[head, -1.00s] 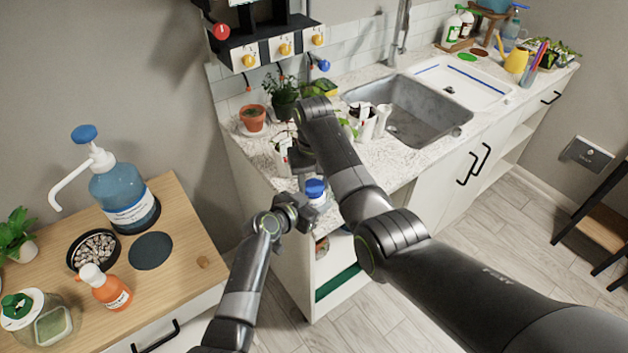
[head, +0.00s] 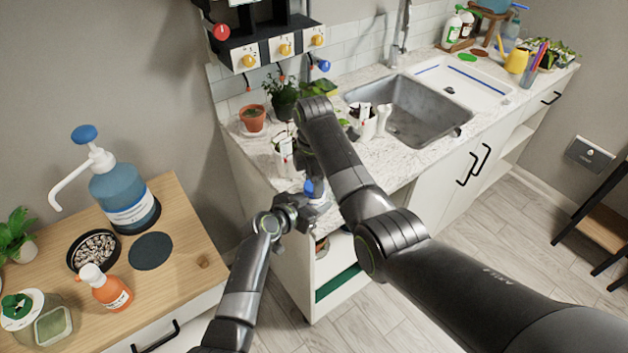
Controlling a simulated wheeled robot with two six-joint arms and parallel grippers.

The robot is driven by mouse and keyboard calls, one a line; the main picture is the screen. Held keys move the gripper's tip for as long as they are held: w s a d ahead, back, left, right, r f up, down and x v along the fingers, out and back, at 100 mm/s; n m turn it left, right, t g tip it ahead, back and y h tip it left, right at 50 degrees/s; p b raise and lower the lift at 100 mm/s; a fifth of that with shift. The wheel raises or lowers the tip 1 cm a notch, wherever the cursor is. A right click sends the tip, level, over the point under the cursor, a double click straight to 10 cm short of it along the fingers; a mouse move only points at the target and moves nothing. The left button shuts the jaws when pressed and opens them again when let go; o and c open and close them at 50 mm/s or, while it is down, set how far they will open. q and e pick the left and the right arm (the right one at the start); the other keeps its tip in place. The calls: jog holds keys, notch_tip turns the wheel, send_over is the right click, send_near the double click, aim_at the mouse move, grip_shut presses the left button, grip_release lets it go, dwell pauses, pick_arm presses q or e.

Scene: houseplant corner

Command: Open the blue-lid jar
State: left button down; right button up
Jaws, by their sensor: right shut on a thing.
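The jar with the blue lid (head: 315,188) stands near the front left corner of the counter, mostly hidden behind my arms. My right gripper (head: 311,178) points down from above at the lid and is shut on it; its fingertips are largely hidden by my forearm. My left gripper (head: 305,211) is low at the jar's front left side, against or very close to the jar body. I cannot tell whether its jaws are closed on the jar.
Small pots, including a terracotta pot (head: 253,118) and a white pot with tags (head: 286,160), stand behind the jar. The sink (head: 405,108) is to the right. A wooden side table (head: 190,245) with a blue pump bottle (head: 122,197) is at left.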

jog(key=n, duration=0.3)
jog(key=shift+w, duration=0.1)
jog(key=n, duration=0.4)
jog(key=shift+n, duration=0.4)
jog(key=n, duration=0.7)
jog(key=shift+r, duration=0.1)
jog(key=o, duration=1.1)
